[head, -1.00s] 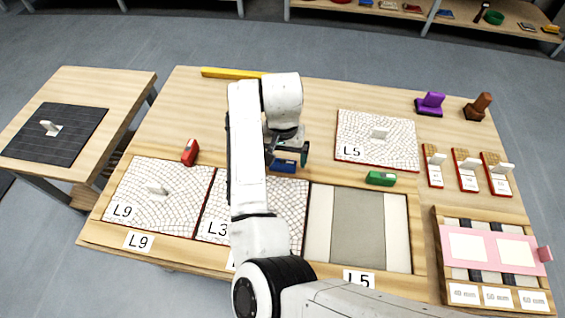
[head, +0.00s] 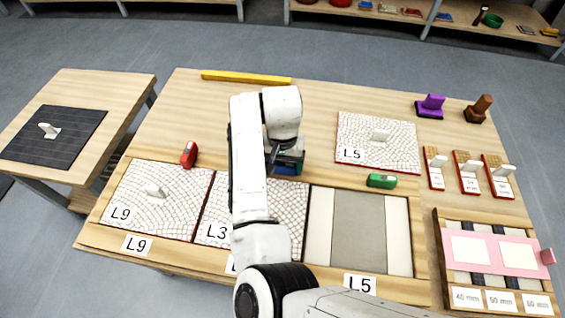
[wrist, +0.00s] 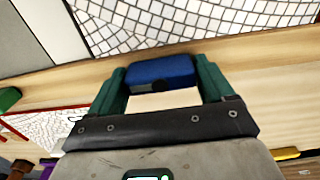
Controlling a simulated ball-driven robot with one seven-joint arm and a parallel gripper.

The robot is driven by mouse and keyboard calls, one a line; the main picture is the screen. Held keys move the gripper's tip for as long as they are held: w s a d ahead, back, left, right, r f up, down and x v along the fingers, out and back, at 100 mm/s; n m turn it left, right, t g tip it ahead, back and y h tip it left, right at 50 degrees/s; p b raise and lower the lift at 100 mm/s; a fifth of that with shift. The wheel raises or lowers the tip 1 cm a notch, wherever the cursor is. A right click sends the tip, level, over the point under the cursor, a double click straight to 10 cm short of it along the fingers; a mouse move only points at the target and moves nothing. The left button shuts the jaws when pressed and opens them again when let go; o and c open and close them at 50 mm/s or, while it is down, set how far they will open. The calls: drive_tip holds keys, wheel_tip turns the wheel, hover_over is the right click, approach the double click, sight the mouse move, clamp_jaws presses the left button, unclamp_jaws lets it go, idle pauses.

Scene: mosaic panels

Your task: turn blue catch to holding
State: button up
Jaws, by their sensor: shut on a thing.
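The blue catch (wrist: 161,69) is a small blue block with a dark round spot on its near face, in the wrist view. It sits on the wooden strip beside the white mosaic panel marked L3 (head: 214,215). My gripper (wrist: 160,75) has its two green fingers on either end of the catch and is shut on it. In the head view the catch (head: 287,169) is mostly hidden under my gripper (head: 288,158) and wrist.
A red catch (head: 189,155) lies to the left and a green catch (head: 381,181) to the right. Panel L9 (head: 190,185) is at left, and panel L5 (head: 405,160) lies loose behind the green catch. A grey slot (head: 357,232) is bare. A yellow bar (head: 246,78) lies at the back.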

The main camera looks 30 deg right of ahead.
drive_tip(key=shift+c, duration=0.7)
drive_tip(key=shift+r+n+p, duration=0.2)
drive_tip(key=shift+n+p, duration=0.1)
drive_tip(key=shift+p, duration=0.35)
drive_tip(key=n+p, duration=0.1)
drive_tip(key=p, duration=0.2)
drive_tip(key=shift+r+n, duration=0.2)
drive_tip(key=shift+n, duration=0.2)
drive_tip(key=n+p, duration=0.2)
drive_tip(key=p, duration=0.2)
drive_tip(key=shift+s+d+n, duration=0.1)
drive_tip(key=shift+n, duration=0.2)
drive_tip(key=n+p, duration=0.2)
drive_tip(key=p, duration=0.1)
drive_tip(key=shift+f+n, duration=0.15)
drive_tip(key=shift+n, duration=0.15)
drive_tip(key=n+p, duration=0.3)
drive_tip(key=n, duration=0.1)
drive_tip(key=shift+f+n+p, duration=0.1)
drive_tip(key=shift+n+p, duration=0.2)
drive_tip(key=shift+p, duration=0.05)
drive_tip(key=n+p, duration=0.2)
drive_tip(key=n, duration=0.3)
drive_tip(key=shift+f+n, duration=0.1)
drive_tip(key=shift+n, duration=0.2)
